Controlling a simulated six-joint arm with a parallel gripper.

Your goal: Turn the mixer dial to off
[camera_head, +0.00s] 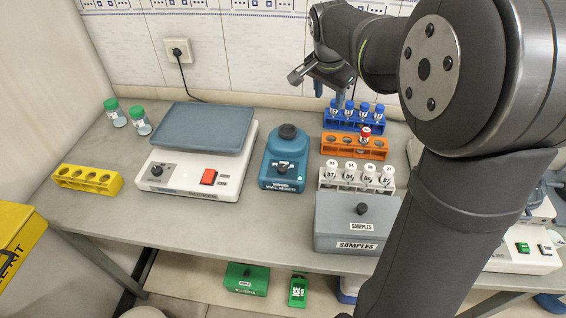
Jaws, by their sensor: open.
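The blue vial mixer (270,177) stands on the bench near the middle of the head view, with a black cup-like top (288,131). Its dark dial (282,168) is on the sloped front face, with white markings around it. The exact dial setting is too small to read. A small green light shows below the dial. My gripper (306,79) is open and empty, up near the tiled wall, behind and to the right of the mixer. It is well apart from the dial.
A white shaker (190,188) with a grey platform, its own black knob and a red switch stands left of the mixer. Blue (345,123), orange (340,146) and white vial racks and a grey samples box (335,222) stand to its right. Bench front is clear.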

